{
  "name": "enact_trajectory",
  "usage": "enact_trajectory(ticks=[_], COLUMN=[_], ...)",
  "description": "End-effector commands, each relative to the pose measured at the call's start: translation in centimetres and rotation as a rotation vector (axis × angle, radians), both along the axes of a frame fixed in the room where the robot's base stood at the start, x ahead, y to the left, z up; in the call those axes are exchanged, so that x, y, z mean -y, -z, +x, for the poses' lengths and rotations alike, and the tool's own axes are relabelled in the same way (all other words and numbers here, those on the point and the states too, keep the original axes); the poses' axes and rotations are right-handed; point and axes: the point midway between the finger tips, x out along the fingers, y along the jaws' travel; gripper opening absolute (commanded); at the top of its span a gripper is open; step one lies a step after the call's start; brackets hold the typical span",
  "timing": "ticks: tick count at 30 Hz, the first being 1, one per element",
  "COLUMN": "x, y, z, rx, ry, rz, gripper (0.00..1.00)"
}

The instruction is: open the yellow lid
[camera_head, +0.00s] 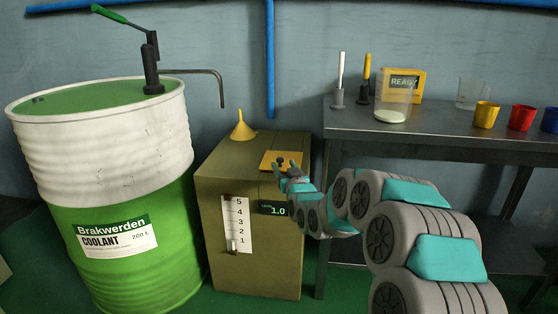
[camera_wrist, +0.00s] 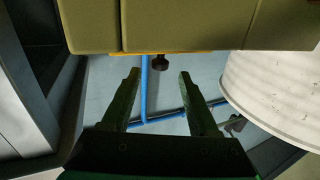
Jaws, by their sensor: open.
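The yellow lid (camera_head: 267,161) is a flat square panel on top of the olive box (camera_head: 219,170), and it lies flat and closed. A small dark knob (camera_head: 280,160) stands on it. In the wrist view, the picture is turned over: the lid shows as a thin yellow edge (camera_wrist: 135,53) under the box, with the knob (camera_wrist: 160,63) sticking out. My gripper (camera_head: 286,166) is at the lid's front in the head view. In the wrist view my gripper (camera_wrist: 160,76) is open and empty, its fingertips on either side of the knob's line and slightly short of it.
A yellow funnel (camera_head: 242,131) stands on the box behind the lid. The green and white coolant drum (camera_head: 110,165) stands close on the left.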

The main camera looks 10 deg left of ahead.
Motion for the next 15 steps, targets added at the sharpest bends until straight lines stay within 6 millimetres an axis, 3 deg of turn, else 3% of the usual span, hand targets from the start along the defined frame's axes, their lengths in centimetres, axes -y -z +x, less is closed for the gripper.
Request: enact_trajectory(ticks=[9,15], x=[-1.5,-1.9], y=[0.1,0.1], z=[3.8,5.0], rx=[-0.002,-0.001], ry=[-0.001,-0.001], rz=[-0.001,0.000], gripper=[0.61,0.61])
